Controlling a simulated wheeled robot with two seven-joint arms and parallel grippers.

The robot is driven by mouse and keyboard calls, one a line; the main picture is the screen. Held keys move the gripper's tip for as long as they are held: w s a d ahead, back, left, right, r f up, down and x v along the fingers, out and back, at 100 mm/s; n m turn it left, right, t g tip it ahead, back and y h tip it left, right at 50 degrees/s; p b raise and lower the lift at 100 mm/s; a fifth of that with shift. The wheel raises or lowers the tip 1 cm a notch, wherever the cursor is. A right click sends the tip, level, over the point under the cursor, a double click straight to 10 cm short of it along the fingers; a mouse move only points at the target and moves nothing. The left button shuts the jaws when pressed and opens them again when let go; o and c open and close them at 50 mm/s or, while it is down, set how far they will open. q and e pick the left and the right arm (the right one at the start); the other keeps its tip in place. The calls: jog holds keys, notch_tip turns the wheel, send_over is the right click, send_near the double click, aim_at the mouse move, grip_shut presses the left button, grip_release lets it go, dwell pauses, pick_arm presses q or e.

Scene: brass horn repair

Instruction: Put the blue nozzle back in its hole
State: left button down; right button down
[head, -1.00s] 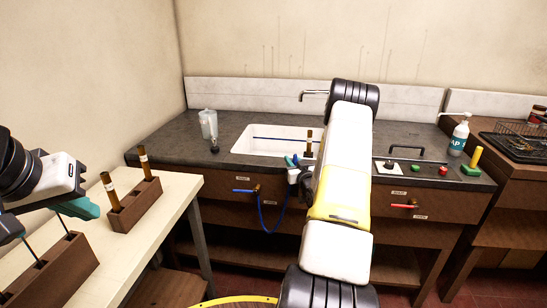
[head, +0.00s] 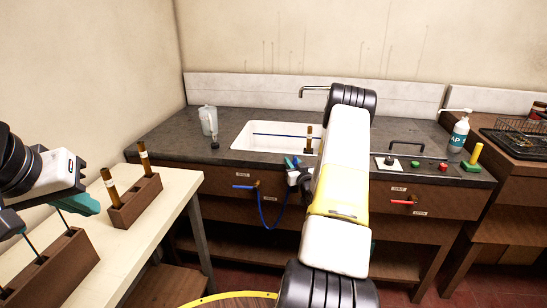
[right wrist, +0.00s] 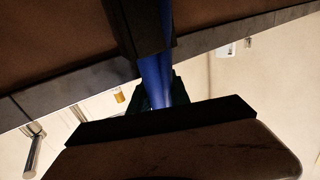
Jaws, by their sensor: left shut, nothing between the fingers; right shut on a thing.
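The blue nozzle (right wrist: 153,75) is between the fingers of my right gripper in the right wrist view, seen as a blue shaft. In the head view my right gripper (head: 294,165) is beside the front edge of the sink counter, partly hidden by my right arm, and a bit of blue shows at it. A blue hose (head: 264,215) hangs in a loop from the blue-handled valve (head: 256,186) up towards this gripper. I cannot make out the nozzle's hole. My left gripper (head: 84,205) has teal fingers, is shut and empty, and is over the pale table at the left.
A white sink (head: 250,144) with a brass tube (head: 309,138) is in the dark counter. A clear jug (head: 208,121) stands left of it, a soap bottle (head: 459,135) right. Wooden racks (head: 138,202) (head: 62,268) stand on the pale table (head: 150,240). My right arm covers the middle.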

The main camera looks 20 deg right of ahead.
jog(key=shift+f, duration=0.35)
jog(key=c, duration=1.1)
grip_release()
jog(key=shift+c, duration=0.2)
jog(key=shift+f, duration=0.1)
